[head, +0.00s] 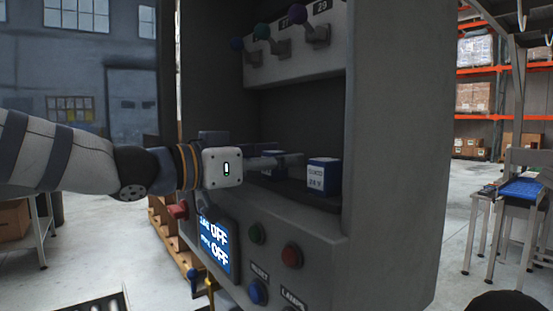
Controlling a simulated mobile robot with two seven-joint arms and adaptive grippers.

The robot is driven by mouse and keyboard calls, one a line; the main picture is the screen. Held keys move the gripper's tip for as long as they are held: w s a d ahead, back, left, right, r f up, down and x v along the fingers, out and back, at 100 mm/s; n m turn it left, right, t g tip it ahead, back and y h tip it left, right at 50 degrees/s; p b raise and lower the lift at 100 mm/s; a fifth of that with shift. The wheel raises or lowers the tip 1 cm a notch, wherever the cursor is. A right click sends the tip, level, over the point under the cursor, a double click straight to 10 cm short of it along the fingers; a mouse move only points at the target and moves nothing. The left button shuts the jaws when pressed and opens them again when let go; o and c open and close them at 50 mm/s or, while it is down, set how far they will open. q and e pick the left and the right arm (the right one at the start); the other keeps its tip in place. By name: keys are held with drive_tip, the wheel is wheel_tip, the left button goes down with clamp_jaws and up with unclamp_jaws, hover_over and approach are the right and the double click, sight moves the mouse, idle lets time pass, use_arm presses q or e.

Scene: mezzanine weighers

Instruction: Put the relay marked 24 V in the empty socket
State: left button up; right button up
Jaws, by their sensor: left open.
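My left gripper (290,160) reaches into the cabinet from the left. It is open, with its fingertips just left of the relay and a small gap seeming to show between them. What lies behind the fingers is partly hidden. I cannot make out an empty socket in this view. My right gripper is not in view.
The cabinet (395,150) has a thick right wall. Levers with coloured knobs (298,14) hang above the recess.

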use_arm(q)
drive_tip(key=v, duration=1.2)
